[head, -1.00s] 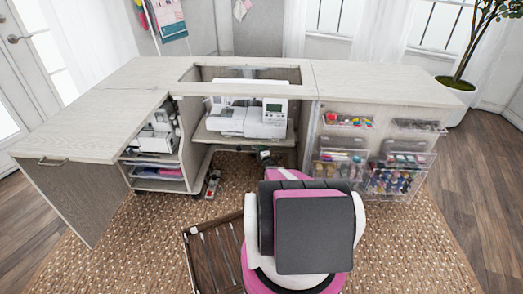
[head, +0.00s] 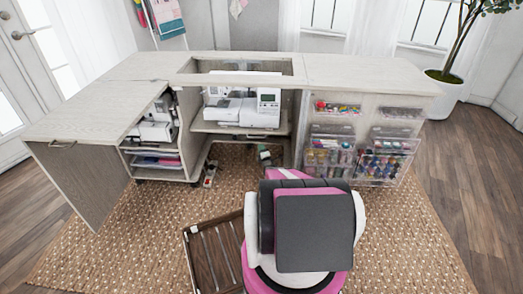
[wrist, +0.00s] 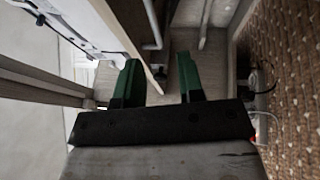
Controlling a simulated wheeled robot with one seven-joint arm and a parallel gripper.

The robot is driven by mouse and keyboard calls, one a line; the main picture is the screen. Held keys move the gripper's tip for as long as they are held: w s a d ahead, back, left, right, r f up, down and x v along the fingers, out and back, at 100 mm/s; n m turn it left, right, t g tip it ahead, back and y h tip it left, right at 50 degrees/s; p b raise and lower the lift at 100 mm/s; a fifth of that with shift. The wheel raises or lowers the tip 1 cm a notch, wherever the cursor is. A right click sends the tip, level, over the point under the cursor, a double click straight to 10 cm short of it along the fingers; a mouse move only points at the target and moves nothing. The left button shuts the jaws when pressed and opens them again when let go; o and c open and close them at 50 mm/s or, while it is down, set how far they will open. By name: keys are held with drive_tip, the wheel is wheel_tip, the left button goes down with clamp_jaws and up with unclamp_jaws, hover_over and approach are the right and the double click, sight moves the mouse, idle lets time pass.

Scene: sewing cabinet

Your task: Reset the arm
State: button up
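My arm (head: 285,174) is stretched forward, low, toward the open knee space of the sewing cabinet (head: 365,70). My gripper (head: 264,157) is small in the head view, in front of the sewing machine's shelf. In the wrist view the green fingers of my gripper (wrist: 158,60) stand apart with nothing clearly held. A pale board edge (wrist: 122,42) runs close to the left finger; I cannot tell whether they touch.
The white sewing machine (head: 243,108) sits on a shelf (head: 215,128) under the top's opening. A foot pedal (head: 210,174) lies on the woven rug (head: 110,240). Clear bins (head: 385,165) hang at right. A potted plant (head: 443,85) stands back right.

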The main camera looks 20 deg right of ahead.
drive_tip(key=shift+s+f, duration=0.1)
drive_tip(key=shift+s, duration=0.25)
drive_tip(key=s+a+r+m+g+h, duration=0.1)
drive_tip(key=s+a+r+m+g, duration=0.35)
drive_tip(key=a+r, duration=0.25)
drive_tip(key=s+a+r+m+g, duration=0.3)
drive_tip(key=a+r+m+g, duration=0.2)
drive_tip(key=a+r+m, duration=0.15)
drive_tip(key=s+a+r+m+g+y, duration=0.1)
drive_tip(key=s+a+r+m+g, duration=0.2)
drive_tip(key=s, duration=0.9)
drive_tip(key=s+a+r+m+g+y, duration=0.1)
drive_tip(key=s+a+r+m+g, duration=0.3)
drive_tip(key=s+a+r+g, duration=0.3)
drive_tip(key=s+a+r, duration=0.3)
drive_tip(key=s+a, duration=0.3)
drive_tip(key=shift+a+r, duration=0.15)
drive_tip(key=shift+r, duration=0.2)
drive_tip(key=shift+s+g, duration=0.1)
drive_tip(key=shift+g, duration=0.15)
